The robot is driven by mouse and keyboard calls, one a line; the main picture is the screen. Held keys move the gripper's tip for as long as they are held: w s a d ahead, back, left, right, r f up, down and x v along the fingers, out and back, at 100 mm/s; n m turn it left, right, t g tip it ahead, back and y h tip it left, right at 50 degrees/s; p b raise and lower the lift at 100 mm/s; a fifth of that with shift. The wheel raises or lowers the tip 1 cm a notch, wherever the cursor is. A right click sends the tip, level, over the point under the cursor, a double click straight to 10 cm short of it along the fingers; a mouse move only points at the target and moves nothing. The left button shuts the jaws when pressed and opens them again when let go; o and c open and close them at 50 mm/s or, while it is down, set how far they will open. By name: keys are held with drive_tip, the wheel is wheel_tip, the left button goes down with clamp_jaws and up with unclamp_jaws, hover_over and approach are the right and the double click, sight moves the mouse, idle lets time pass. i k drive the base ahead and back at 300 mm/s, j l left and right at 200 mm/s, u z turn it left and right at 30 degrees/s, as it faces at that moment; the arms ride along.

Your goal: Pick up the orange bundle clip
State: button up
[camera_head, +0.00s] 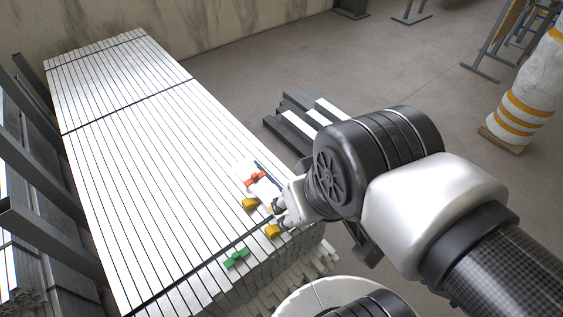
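The orange bundle clip (255,179) is a small red-orange piece on top of the stack of pale metal bars (150,120), near its right edge. My gripper (278,212) is over the near right edge of the stack, a little below and right of the orange clip in the picture. It appears apart from the orange clip. The wrist and arm partly cover the fingers, and they are too small to tell whether they are open or shut.
Yellow clips (250,203) lie close to my gripper, one more (273,231) just below it. A green clip (236,257) lies nearer the front. Dark upright posts (30,150) line the left side. Dark and white beams (305,120) lie on the floor behind my arm.

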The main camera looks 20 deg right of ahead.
sight(255, 177)
drive_tip(key=z, duration=0.1)
drive_tip(key=i+l, duration=0.1)
drive_tip(key=l, duration=0.2)
drive_tip(key=i+l+u, duration=0.15)
drive_tip(key=l+u, duration=0.75)
drive_tip(key=u, duration=0.6)
